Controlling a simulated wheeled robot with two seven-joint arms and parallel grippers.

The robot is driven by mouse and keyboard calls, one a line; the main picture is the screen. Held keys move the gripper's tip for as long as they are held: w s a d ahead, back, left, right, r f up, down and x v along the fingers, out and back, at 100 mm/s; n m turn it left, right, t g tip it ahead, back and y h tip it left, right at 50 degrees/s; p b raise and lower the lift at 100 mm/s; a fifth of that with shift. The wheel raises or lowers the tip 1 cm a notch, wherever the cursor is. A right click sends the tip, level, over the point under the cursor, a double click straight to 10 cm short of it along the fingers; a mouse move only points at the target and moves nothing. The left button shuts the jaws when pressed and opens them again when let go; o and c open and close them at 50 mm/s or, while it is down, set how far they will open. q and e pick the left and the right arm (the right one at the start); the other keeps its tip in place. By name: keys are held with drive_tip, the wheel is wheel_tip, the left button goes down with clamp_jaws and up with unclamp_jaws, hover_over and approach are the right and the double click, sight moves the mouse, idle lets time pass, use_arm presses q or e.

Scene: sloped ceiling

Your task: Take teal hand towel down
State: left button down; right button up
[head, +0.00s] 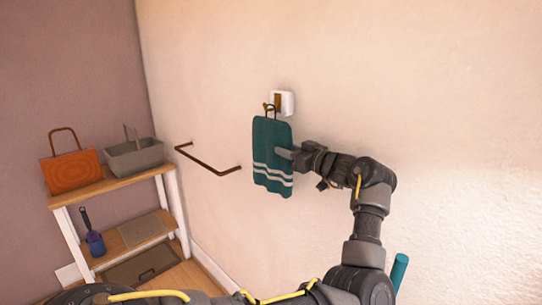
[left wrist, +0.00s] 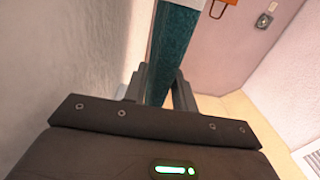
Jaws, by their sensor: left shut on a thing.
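The teal hand towel (head: 270,142) with pale stripes near its lower end hangs flat along the wall. Its dark loop is at a brass hook (head: 277,103) on a white wall plate (head: 288,102). My left gripper (head: 284,153) is shut on the towel's right edge, around mid-height. In the left wrist view the towel (left wrist: 172,60) runs edge-on between the two fingers (left wrist: 160,85). Whether the loop still bears on the hook is too small to tell. My right gripper is in neither view.
A brown towel bar (head: 208,161) sticks out from the wall on the left. A wooden shelf unit (head: 110,180) in the corner holds an orange bag (head: 70,170), a grey caddy (head: 134,156) and a blue brush (head: 95,241). A teal cylinder (head: 399,270) stands at lower right.

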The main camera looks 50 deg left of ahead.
use_arm(q)
drive_tip(key=shift+r+p, duration=0.75)
drive_tip(key=shift+r, duration=0.35)
drive_tip(key=shift+s, duration=0.1)
drive_tip(key=s+p, duration=0.4)
drive_tip(key=s, duration=0.4)
drive_tip(key=shift+s, duration=0.2)
drive_tip(key=shift+d+f, duration=0.1)
